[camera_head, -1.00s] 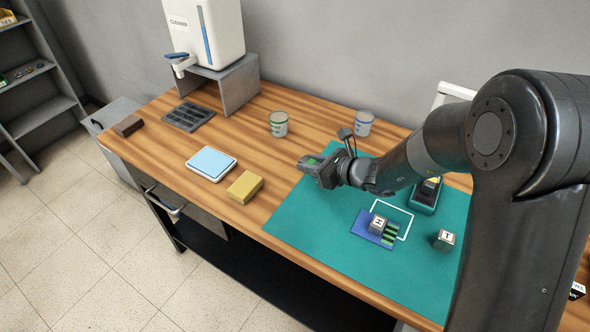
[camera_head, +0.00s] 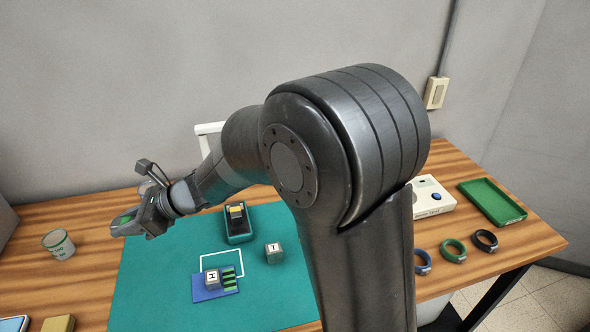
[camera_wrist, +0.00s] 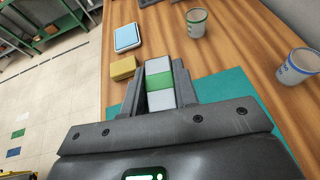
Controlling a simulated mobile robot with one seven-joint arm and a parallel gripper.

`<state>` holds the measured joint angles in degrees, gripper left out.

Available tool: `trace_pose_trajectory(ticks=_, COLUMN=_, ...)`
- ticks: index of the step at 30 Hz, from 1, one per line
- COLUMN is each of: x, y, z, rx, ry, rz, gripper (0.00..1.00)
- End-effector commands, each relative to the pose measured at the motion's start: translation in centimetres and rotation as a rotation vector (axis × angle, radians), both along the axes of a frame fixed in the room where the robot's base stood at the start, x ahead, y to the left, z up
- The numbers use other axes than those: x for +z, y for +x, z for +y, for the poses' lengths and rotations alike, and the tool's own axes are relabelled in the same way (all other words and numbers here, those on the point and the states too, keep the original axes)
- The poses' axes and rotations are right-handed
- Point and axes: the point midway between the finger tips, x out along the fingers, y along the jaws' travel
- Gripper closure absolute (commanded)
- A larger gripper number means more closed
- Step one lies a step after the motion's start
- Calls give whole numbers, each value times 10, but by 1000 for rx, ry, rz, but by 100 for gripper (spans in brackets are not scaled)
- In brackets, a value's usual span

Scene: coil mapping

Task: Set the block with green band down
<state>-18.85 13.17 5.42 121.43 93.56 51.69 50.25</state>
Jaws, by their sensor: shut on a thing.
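The block with green band (camera_wrist: 160,86) is white with a green stripe around its middle. It sits between the two fingers of my gripper (camera_wrist: 161,82) in the wrist view, and the fingers are shut on it. In the head view my gripper (camera_head: 128,224) is held out over the left edge of the green mat (camera_head: 150,300), left of the arm. There the block is hardly visible, with only a little green showing at the fingers.
On the mat are a blue card (camera_head: 212,294) with an H block (camera_head: 212,279), a T block (camera_head: 273,253) and a dark green device (camera_head: 238,231). A cup (camera_head: 58,244) stands left. Three rings, a white box (camera_head: 432,197) and a green tray (camera_head: 491,202) are right. The mat's front is clear.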

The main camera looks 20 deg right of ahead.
Motion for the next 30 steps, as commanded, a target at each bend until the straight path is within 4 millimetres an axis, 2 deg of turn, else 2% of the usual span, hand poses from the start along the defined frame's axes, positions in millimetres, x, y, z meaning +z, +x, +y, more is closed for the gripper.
trace_pose_trajectory(ticks=1, x=28, y=1, z=0, rx=-1, ry=4, rz=-15, gripper=99)
trace_pose_trajectory(ticks=3, x=60, y=1, z=0, rx=0, ry=4, rz=-16, gripper=99)
trace_pose_trajectory(ticks=6, x=97, y=1, z=0, rx=1, ry=3, rz=-13, gripper=99)
trace_pose_trajectory(ticks=10, x=137, y=0, z=0, rx=1, ry=3, rz=-10, gripper=99)
trace_pose_trajectory(ticks=15, x=174, y=0, z=0, rx=1, ry=2, rz=-6, gripper=99)
trace_pose_trajectory(ticks=19, x=196, y=2, z=-1, rx=-3, ry=0, rz=-5, gripper=99)
trace_pose_trajectory(ticks=26, x=195, y=43, z=-34, rx=-82, ry=5, rz=1, gripper=99)
trace_pose_trajectory(ticks=30, x=197, y=75, z=-65, rx=-147, ry=9, rz=1, gripper=99)
